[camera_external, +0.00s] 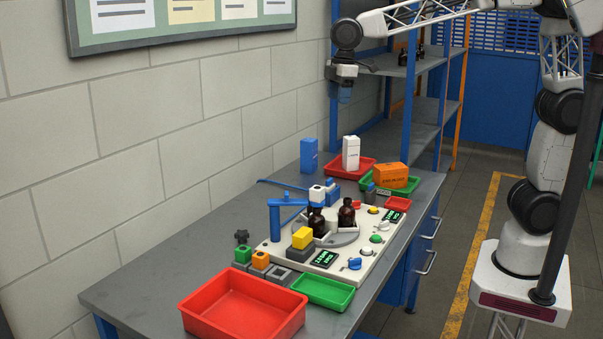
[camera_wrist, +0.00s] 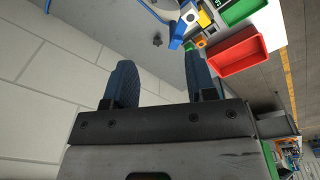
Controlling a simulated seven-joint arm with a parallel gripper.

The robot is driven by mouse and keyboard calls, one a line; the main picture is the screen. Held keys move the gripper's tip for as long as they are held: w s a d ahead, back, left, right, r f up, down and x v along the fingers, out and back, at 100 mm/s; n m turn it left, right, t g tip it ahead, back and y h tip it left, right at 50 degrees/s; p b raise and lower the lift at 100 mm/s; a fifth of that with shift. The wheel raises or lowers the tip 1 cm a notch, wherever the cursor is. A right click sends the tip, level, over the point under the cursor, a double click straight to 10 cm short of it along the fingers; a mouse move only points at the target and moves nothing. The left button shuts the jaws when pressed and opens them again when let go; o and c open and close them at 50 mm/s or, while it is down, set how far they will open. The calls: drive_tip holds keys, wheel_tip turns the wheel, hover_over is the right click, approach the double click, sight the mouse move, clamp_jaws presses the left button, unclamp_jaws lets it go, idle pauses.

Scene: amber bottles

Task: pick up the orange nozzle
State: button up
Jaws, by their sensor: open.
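A small orange nozzle (camera_external: 260,258) sits on a dark grey holder in the row at the near-left edge of the white station, between a green piece (camera_external: 242,254) and an empty-looking grey holder (camera_external: 279,273). In the wrist view the orange nozzle (camera_wrist: 201,43) is small, past my right finger and near the red tray. My gripper (camera_external: 345,96) hangs high above the back of the table, well away from the nozzle. Its two blue fingers are apart with nothing between them in the wrist view (camera_wrist: 159,65).
A red tray (camera_external: 215,318) and a green tray (camera_external: 324,303) stand near the row. Brown bottles (camera_external: 347,214), a blue arm-like fixture (camera_external: 275,222) and a yellow block (camera_external: 302,238) rise from the station. Boxes and trays stand behind. A wall runs along the left.

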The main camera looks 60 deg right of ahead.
drive_tip(key=w+a+f+n, duration=0.2)
drive_tip(key=w+a, duration=0.1)
drive_tip(key=a, duration=0.6)
drive_tip(key=w+a+f+n, duration=0.2)
drive_tip(key=w+a, duration=0.2)
drive_tip(key=a, duration=0.4)
drive_tip(key=n+g, duration=0.1)
drive_tip(key=n, duration=0.2)
hover_over(260, 256)
wheel_tip(260, 256, down, 4)
drive_tip(key=f, duration=2.4)
drive_tip(key=shift+d+f, duration=0.2)
drive_tip(key=shift+f, duration=0.3)
drive_tip(key=shift+f, duration=0.1)
drive_tip(key=shift+f, duration=1.15)
drive_tip(key=shift+f, duration=0.15)
drive_tip(key=shift+a+f, duration=0.2)
drive_tip(key=shift+f, duration=2.25)
